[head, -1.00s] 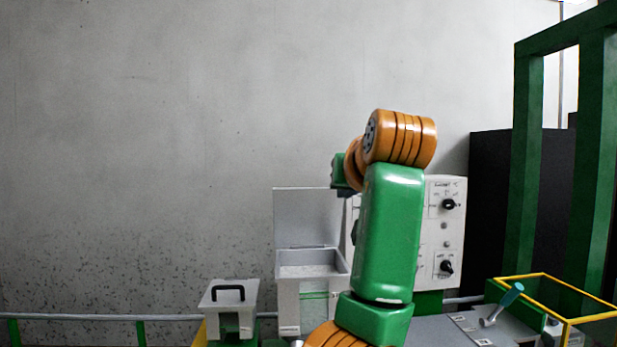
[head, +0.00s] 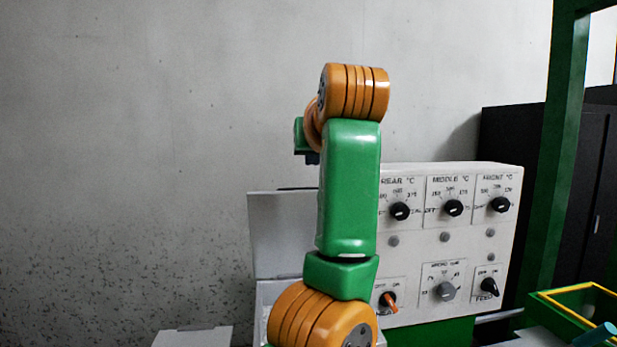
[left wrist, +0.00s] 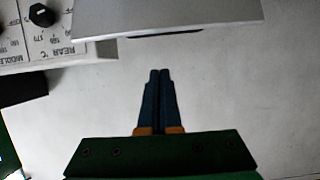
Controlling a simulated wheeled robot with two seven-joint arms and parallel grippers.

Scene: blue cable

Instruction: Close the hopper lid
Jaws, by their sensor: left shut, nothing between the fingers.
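The hopper lid (head: 275,230) is a flat light-grey panel standing upright, open, at the back of the hopper (head: 264,300). My left arm hides the lid's right part and much of the hopper. In the left wrist view a grey panel that looks like the lid (left wrist: 165,14) crosses the top, with its edge a little beyond the fingertips. My left gripper (left wrist: 160,72) is shut and empty, with a visible gap to that panel. In the head view only a dark bit of it shows, above the lid's top edge. My right gripper is not in view.
A white control panel (head: 445,240) with several knobs stands right of the hopper. A grey box top (head: 195,338) shows at the lower left. A yellow-rimmed green bin (head: 570,300) and a green post (head: 550,190) are at the right. A bare wall stands behind.

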